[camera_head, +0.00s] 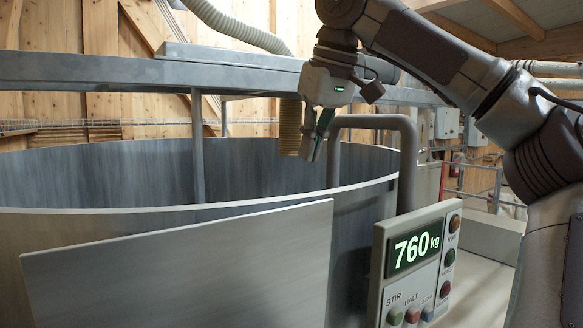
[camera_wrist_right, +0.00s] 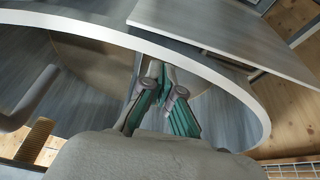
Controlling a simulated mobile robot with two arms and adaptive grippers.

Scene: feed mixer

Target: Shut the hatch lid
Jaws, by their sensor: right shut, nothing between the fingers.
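A flat grey panel (camera_head: 185,265), which looks like the hatch lid, stands tilted against the outside front of the large round grey mixer tub (camera_head: 60,211). In the right wrist view the panel (camera_wrist_right: 225,32) lies beyond the tub's pale rim (camera_wrist_right: 190,57). My right gripper (camera_head: 314,158) points down above the tub opening, behind the front rim and apart from the panel. It is shut and empty; its green finger pads also show in the wrist view (camera_wrist_right: 158,76). My left gripper is not in view.
A thick grey bent pipe (camera_head: 375,122) rises right beside my right gripper. A control box (camera_head: 415,262) reading 760 kg stands at the front right. A grey beam (camera_head: 130,72) crosses above the tub, with a post (camera_head: 198,150) going down into it.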

